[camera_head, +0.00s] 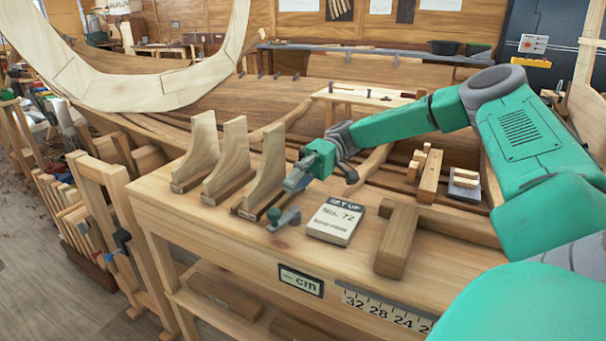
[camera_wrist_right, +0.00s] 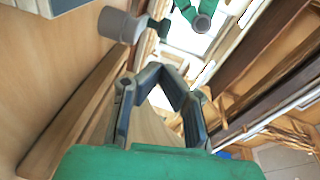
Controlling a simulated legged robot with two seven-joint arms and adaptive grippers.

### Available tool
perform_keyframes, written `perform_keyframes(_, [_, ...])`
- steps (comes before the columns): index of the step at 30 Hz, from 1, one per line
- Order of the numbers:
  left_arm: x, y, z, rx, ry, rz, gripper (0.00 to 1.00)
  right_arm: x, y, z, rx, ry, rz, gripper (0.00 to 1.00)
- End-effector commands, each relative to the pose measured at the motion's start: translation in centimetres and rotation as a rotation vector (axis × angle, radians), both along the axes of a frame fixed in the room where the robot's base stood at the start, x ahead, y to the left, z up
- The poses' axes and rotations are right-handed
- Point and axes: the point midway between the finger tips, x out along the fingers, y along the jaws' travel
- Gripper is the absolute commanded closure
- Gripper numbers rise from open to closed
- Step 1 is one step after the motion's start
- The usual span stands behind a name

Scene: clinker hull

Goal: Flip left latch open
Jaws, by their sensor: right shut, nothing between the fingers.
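A small grey latch with a green knob (camera_head: 283,218) sits on the near bench top, just left of the printed block. I take it to be the left latch; no second one is clear to me. A grey cylinder-like part joined to a green piece (camera_wrist_right: 122,25), likely the same latch, shows at the top of the right wrist view. My right gripper (camera_head: 296,181) is shut and empty, above and behind the latch and apart from it. Its fingers (camera_wrist_right: 163,74) also show in the right wrist view. My left gripper is not in view.
Several upright wooden brackets (camera_head: 228,160) stand left of the gripper, the nearest close to it. A printed block (camera_head: 335,222) and a T-shaped wooden piece (camera_head: 397,242) lie to the right. The bench's front strip (camera_head: 215,228) is clear.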

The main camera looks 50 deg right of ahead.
Motion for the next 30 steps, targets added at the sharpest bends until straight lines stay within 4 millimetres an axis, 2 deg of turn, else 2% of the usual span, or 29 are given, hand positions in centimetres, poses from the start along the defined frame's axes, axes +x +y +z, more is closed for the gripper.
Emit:
perform_keyframes(3, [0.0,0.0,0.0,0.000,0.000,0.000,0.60,0.4,-2.3,0.2,-0.002,0.000,-0.003,1.00])
perform_keyframes(9, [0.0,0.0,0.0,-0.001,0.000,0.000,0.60,0.6,-4.4,0.4,-0.001,0.001,0.000,1.00])
perform_keyframes(30, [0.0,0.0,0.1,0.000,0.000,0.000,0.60,0.6,-4.7,0.6,0.000,0.000,0.001,1.00])
